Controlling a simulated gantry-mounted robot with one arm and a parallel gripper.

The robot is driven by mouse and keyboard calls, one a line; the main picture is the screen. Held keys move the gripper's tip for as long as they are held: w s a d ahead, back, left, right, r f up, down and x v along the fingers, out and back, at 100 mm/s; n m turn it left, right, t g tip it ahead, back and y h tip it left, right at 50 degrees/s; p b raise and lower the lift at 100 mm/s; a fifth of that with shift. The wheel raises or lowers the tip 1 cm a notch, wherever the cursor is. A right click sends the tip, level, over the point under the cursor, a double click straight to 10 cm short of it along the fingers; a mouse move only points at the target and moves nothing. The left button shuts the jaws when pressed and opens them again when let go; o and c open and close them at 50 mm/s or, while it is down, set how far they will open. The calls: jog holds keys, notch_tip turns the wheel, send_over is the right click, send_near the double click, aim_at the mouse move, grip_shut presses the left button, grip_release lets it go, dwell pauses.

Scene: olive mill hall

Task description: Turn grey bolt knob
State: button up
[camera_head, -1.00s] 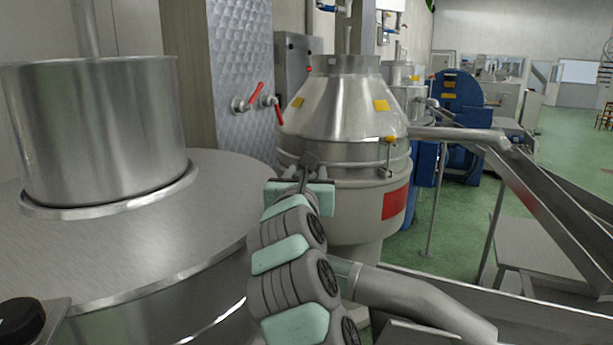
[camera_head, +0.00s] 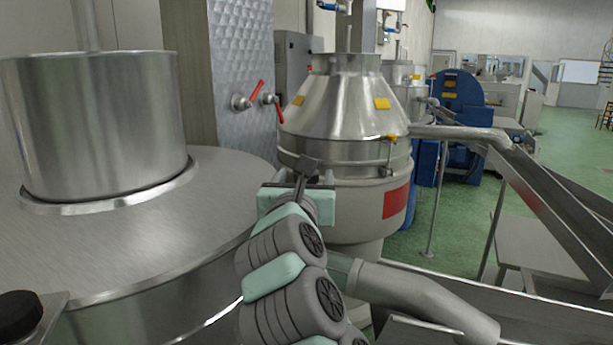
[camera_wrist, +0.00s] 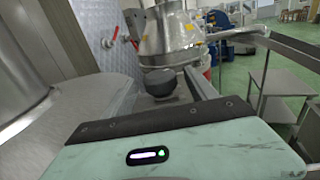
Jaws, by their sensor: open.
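My gripper (camera_head: 306,168) is at the end of my mint and grey arm, in the middle of the head view. It is open, and its dark fingers point away toward the conical steel separator (camera_head: 345,105). In the wrist view a dark grey rounded piece (camera_wrist: 161,80) shows just beyond the mint palm. I cannot tell whether it is the grey bolt knob or part of my gripper. I cannot make out the grey bolt knob for certain in the head view. Nothing is seen held between the fingers.
A large steel drum (camera_head: 100,125) on a round lid stands at left, with a black round knob (camera_head: 18,315) at the lower left corner. Red-handled valves (camera_head: 252,97) sit on the patterned panel. A steel pipe (camera_head: 420,300) and a sloping chute (camera_head: 560,215) occupy the right.

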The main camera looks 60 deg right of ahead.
jog(key=v, duration=0.6)
jog(key=shift+b, duration=0.45)
